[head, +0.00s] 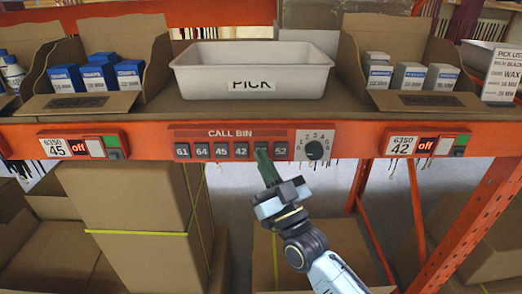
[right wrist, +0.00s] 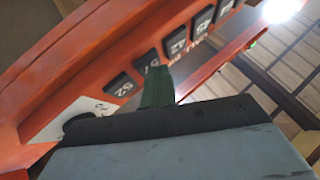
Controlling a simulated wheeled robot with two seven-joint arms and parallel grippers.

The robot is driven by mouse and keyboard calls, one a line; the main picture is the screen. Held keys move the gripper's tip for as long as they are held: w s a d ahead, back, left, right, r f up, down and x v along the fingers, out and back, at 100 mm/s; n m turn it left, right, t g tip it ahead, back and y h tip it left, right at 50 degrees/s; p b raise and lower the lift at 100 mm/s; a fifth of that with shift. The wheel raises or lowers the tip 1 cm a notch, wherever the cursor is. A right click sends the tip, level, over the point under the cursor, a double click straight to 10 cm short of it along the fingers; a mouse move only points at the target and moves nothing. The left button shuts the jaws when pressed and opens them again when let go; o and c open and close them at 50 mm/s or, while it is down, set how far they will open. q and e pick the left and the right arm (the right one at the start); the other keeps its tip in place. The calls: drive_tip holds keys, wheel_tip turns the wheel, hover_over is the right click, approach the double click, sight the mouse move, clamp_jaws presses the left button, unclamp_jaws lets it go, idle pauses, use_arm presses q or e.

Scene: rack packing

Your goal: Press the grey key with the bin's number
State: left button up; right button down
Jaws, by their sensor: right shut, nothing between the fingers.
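The CALL BIN panel (head: 248,146) is on the orange shelf beam, with a row of dark grey keys. The key 61 (head: 182,150), key 64 (head: 202,150), key 45 (head: 221,150), key 42 (head: 241,150) and key 52 (head: 281,150) show. The key between 42 and 52 is mostly hidden behind my right gripper (head: 263,156). That gripper is shut and empty, its green fingertips at this key. In the right wrist view the green fingers (right wrist: 157,86) overlap the same key; I cannot tell whether they touch or press it. My left gripper is out of view.
A dial (head: 314,150) is right of the keys. Bin tags 45 (head: 54,147) and 42 (head: 402,146) flank the panel, each with an "off" display. A white PICK tray (head: 250,70) stands above, between cardboard bins of boxes. A pick list card (head: 503,75) is far right.

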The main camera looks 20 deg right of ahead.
drive_tip(key=shift+s+a+p, duration=0.2)
drive_tip(key=shift+s+p, duration=0.1)
drive_tip(key=shift+s, duration=0.4)
drive_tip(key=s+p, duration=0.1)
drive_tip(key=s, duration=0.1)
drive_tip(key=s+a+p, duration=0.1)
drive_tip(key=s, duration=0.1)
drive_tip(key=shift+s+a, duration=0.2)
drive_tip(key=shift+s, duration=0.2)
